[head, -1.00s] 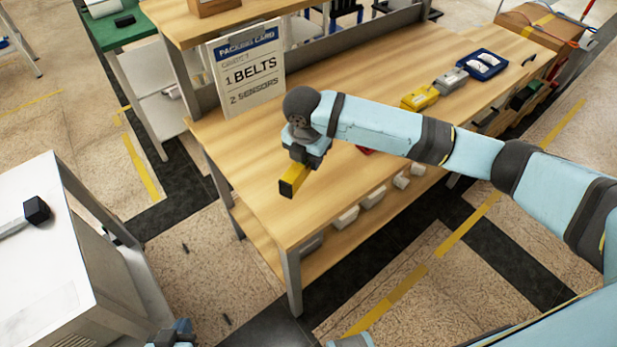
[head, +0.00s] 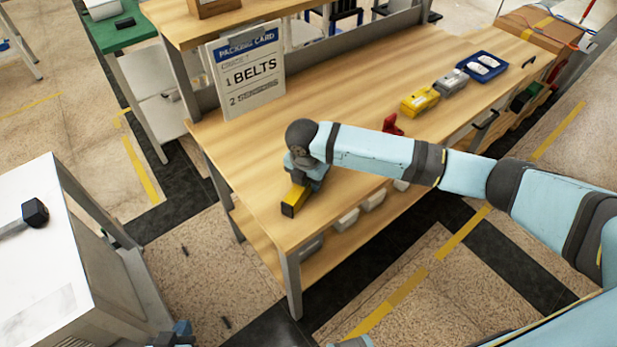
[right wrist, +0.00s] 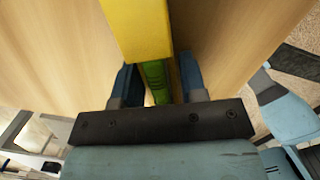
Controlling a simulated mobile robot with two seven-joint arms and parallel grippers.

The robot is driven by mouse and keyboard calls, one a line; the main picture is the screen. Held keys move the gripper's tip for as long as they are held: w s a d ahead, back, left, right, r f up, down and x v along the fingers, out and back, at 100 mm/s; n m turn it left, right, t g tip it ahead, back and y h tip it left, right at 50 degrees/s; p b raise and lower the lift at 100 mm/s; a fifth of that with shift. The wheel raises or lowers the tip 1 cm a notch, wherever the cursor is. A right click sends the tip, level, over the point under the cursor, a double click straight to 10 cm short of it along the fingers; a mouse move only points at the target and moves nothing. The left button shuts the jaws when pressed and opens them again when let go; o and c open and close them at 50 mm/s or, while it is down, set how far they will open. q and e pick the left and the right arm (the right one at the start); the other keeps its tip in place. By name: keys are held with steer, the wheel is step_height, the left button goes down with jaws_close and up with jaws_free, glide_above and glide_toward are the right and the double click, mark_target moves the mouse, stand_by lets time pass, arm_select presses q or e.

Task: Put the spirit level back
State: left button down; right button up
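The spirit level (head: 293,200) is a yellow bar with a dark end. My right gripper (head: 306,178) is shut on it and holds it low at the near-left part of the wooden bench (head: 262,180). I cannot tell whether it touches the bench top. In the right wrist view the yellow body of the spirit level (right wrist: 138,30) and its green part lie between the two blue fingers (right wrist: 158,85). My left gripper (head: 178,334) shows only partly at the bottom edge, and its fingers cannot be made out.
A packing card (head: 247,75) stands at the bench's back left. A red tool (head: 392,125), a yellow box (head: 419,99), a grey box (head: 452,82) and a blue tray (head: 483,66) lie along the bench to the right. A white cabinet (head: 70,260) with a black-headed tool stands at left.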

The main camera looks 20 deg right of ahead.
steer(key=shift+o, duration=1.4)
steer(key=shift+r, duration=0.2)
step_height(320, 180, up, 12)
steer(key=s+a+p, duration=0.1)
steer(key=shift+f, duration=0.15)
